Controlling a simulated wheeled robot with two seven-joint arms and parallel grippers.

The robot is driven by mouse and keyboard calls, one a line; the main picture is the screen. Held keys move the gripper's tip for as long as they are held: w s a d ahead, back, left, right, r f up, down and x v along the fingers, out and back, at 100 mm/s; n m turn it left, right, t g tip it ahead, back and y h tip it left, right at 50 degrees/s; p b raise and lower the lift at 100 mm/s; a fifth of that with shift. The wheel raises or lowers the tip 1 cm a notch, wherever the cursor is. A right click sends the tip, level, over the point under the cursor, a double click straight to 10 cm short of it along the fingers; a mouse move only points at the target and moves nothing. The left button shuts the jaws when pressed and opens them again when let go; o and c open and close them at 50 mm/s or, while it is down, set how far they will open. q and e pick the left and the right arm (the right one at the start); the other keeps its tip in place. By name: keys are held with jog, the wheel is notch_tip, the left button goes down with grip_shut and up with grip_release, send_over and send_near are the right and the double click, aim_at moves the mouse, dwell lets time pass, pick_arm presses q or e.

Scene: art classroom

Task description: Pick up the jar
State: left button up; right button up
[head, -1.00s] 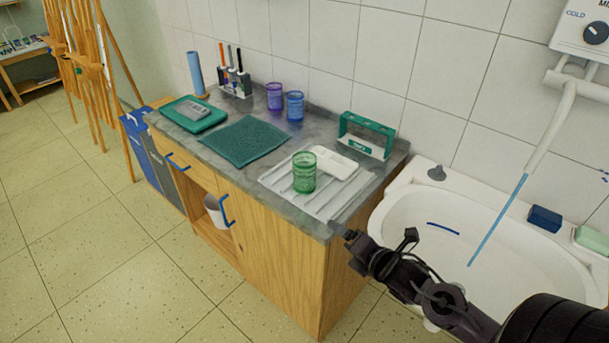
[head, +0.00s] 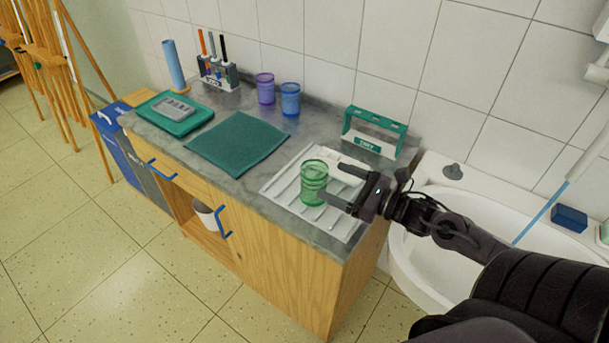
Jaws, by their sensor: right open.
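A green ribbed glass jar (head: 313,182) stands upright on the white draining tray (head: 283,192) at the right end of the counter. My right gripper (head: 336,184) is open, its fingers pointing left toward the jar, one passing behind its right side and one in front. I cannot tell whether a finger touches the jar. A purple jar (head: 265,88) and a blue jar (head: 290,98) stand at the back of the counter. My left gripper is not in view.
A white item (head: 345,171) lies on the tray behind the gripper. A green holder (head: 374,131) stands at the wall. A dark green mat (head: 237,143) lies left of the tray. A white sink (head: 440,262) is at the right.

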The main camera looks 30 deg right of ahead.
aim_at(303, 166)
jog(key=shift+w+a+r, duration=0.25)
jog(key=shift+w+a, duration=0.3)
jog(key=shift+w, duration=0.25)
jog(key=shift+p+x, duration=0.5)
jog(key=shift+x, duration=1.9)
jog(key=shift+d, duration=0.1)
jog(key=shift+c, duration=1.6)
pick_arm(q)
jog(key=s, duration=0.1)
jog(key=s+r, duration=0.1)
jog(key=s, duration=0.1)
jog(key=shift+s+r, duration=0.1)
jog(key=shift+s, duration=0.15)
pick_arm(e)
jog(key=c, duration=1.1)
